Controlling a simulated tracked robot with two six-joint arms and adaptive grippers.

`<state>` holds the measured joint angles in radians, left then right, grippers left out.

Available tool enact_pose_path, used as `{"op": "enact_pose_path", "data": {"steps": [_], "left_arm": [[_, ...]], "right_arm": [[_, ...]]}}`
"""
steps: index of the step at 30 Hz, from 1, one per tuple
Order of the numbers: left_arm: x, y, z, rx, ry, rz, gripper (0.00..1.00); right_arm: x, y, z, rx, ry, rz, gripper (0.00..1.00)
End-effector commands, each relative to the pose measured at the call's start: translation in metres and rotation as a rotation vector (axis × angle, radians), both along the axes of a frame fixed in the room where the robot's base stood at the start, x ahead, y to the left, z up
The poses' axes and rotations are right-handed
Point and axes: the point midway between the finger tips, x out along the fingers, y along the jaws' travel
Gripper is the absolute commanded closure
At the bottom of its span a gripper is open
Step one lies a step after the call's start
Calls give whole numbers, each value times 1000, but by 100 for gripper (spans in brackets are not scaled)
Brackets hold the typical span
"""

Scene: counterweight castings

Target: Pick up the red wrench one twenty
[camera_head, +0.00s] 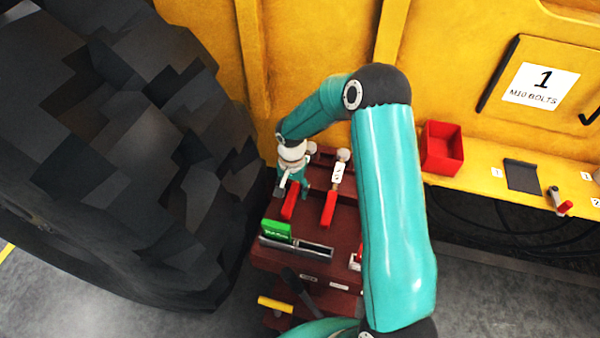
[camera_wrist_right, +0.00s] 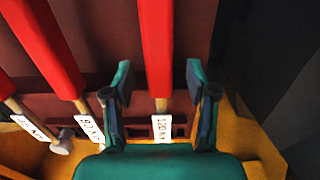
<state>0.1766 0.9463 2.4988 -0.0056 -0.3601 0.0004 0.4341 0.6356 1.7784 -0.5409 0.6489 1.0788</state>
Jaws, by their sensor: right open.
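The red wrench one twenty (camera_wrist_right: 154,45) shows in the wrist view with a white tag (camera_wrist_right: 161,127) reading 120. Its red handle runs between the two fingers of my right gripper (camera_wrist_right: 158,82), which are open with a gap on each side. In the head view my right gripper (camera_head: 292,188) is over the upper end of the left red handle (camera_head: 290,204) on the dark red cart and hides part of it. My left gripper is not in view.
A red wrench tagged 80 (camera_wrist_right: 52,45) lies just left of the left finger in the wrist view; another lies further left. A green box (camera_head: 277,230) sits on the cart (camera_head: 262,258). A huge black tyre (camera_head: 130,150) stands close left; a yellow wall is behind.

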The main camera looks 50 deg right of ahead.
Motion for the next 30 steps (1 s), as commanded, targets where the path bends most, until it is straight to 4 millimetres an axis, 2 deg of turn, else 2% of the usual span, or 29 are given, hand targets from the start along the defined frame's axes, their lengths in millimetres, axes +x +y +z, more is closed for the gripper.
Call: {"op": "enact_pose_path", "data": {"steps": [4, 11, 14, 22, 30], "left_arm": [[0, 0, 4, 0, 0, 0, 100], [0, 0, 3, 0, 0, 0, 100], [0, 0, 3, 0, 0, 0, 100], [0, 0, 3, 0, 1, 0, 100], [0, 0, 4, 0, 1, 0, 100]], "right_arm": [[0, 0, -14, 0, 0, -1, 43], [0, -1, -16, 0, -1, -1, 43], [0, -1, -16, 0, -1, -1, 56], [0, -1, -16, 0, -1, -1, 100], [1, -1, -15, -2, -5, -1, 100]]}}
